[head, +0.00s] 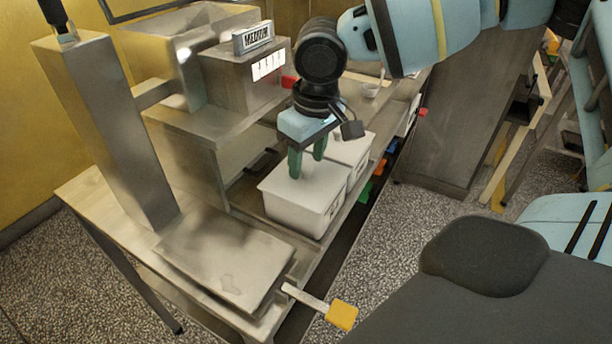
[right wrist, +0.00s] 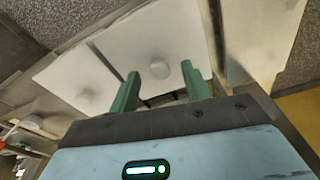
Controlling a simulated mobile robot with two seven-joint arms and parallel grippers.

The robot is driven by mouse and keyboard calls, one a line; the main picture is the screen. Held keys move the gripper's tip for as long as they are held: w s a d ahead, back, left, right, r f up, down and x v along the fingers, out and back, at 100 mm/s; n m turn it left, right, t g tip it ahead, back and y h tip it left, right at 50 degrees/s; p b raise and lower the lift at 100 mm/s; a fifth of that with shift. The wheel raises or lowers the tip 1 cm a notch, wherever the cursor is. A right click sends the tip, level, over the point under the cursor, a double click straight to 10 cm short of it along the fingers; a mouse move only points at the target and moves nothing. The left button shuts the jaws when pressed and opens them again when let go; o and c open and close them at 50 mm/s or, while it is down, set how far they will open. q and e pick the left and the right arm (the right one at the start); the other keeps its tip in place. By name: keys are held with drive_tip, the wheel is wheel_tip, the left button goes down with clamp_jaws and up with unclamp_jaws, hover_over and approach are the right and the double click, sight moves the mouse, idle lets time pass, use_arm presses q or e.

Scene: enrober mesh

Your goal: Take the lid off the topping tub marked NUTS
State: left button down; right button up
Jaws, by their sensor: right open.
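Two white lidded tubs stand side by side on the bench. The near tub (head: 290,210) has a label on its front that is too small to read, and the far tub (head: 356,150) is partly hidden behind my gripper. I cannot tell which is marked NUTS. My right gripper (head: 307,163) is open, its green fingers pointing down over the near tub's lid. In the right wrist view, a white lid (right wrist: 190,38) with a round knob (right wrist: 160,69) lies beyond and between the open fingertips (right wrist: 160,88). Contact is not clear. My left gripper is out of view.
A second lid's knob (right wrist: 86,100) shows at left in the wrist view. A metal machine (head: 235,85) stands behind the tubs. A flat metal plate (head: 225,260) and a yellow-ended handle (head: 341,315) are nearer. Coloured items (head: 375,175) lie along the bench's front edge.

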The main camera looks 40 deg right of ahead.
sight(307, 166)
drive_tip(key=shift+w+f, duration=0.1)
drive_tip(key=shift+f, duration=0.75)
clamp_jaws()
wheel_tip(307, 166, up, 10)
